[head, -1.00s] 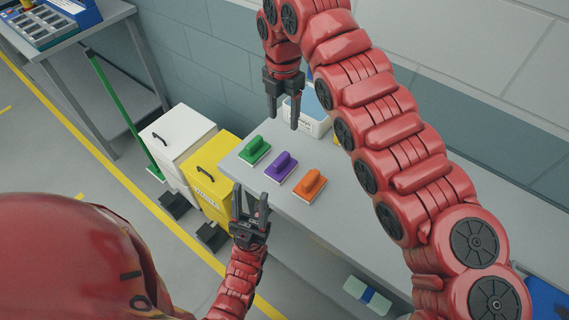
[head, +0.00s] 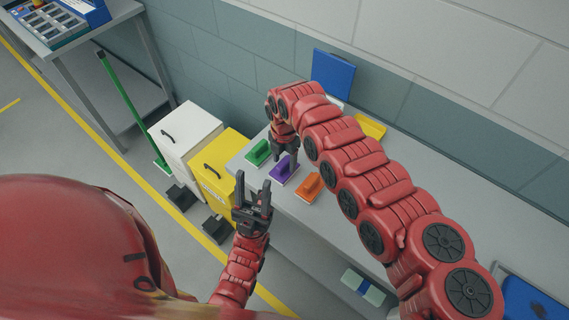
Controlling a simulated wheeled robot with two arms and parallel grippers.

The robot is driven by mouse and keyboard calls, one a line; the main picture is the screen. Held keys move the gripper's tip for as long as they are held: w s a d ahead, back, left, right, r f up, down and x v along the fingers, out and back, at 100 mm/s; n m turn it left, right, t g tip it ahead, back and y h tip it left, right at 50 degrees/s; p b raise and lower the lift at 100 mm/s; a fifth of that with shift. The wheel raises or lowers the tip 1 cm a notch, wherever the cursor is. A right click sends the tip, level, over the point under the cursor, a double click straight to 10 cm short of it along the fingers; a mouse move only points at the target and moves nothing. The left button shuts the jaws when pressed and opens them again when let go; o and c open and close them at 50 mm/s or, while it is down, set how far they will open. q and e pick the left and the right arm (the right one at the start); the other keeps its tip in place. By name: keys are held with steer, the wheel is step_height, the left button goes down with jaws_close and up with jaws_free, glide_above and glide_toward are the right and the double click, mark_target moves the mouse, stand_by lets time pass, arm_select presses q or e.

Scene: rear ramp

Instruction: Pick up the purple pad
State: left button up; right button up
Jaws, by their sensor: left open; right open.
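The purple pad (head: 281,171) lies on the grey bench between the green pad (head: 258,152) and the orange pad (head: 309,186). Each has a raised handle on a pale base. My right gripper (head: 284,161) points down at the purple pad's far end, with its fingers open. The fingers partly cover the pad, and I cannot tell whether they touch it. My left gripper (head: 254,190) is open and empty, pointing up in front of the bench's near edge.
A blue board (head: 333,76) and a yellow item (head: 371,127) are at the back. White (head: 186,131) and yellow (head: 226,158) pedal bins stand left of the bench.

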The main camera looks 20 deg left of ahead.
steer(key=shift+f, duration=0.6)
jaws_close()
